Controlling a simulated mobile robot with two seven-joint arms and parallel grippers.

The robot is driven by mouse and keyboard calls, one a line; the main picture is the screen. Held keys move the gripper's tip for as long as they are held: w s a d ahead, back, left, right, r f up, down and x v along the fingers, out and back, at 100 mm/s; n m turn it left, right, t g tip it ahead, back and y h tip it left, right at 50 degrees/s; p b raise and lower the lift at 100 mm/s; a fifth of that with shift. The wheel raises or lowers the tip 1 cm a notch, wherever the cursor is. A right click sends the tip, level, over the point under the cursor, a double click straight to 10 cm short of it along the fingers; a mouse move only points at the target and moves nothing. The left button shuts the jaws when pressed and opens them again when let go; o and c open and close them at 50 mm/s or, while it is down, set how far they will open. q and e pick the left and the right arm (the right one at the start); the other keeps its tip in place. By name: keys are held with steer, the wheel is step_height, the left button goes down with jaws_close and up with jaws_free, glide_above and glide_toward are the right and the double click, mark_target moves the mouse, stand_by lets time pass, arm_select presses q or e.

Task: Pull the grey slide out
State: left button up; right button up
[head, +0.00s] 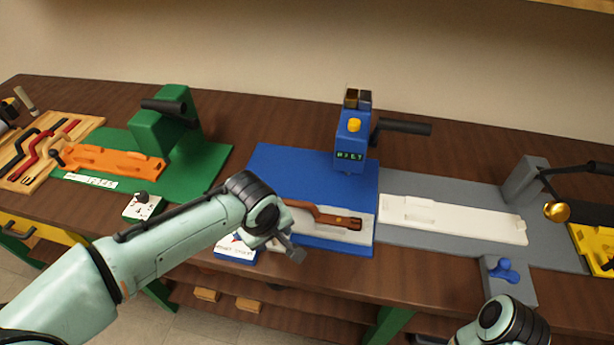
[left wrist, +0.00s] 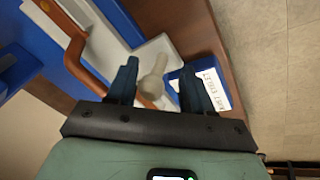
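The light grey slide (head: 362,234) lies on the blue base (head: 290,167), below the blue press (head: 352,135). A brown curved part (head: 325,215) rests along it. In the left wrist view the slide (left wrist: 98,38) has a pale round-ended knob (left wrist: 153,76) on its near end. My left gripper (head: 291,249) is at that end of the slide. In the left wrist view its two fingers (left wrist: 158,78) are open, one on each side of the knob, with gaps visible. In the head view the gripper hides the knob. My right gripper is out of frame; only its arm shows, bottom right.
A white slide (head: 450,218) lies on the grey base to the right, with a blue knob (head: 504,271) in front. A green station (head: 160,130) with an orange tray (head: 115,161) stands left.

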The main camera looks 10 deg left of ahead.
arm_select(q)
steer(key=p+v, duration=0.4)
steer(key=v, duration=0.2)
stand_by(0.4)
stand_by(0.4)
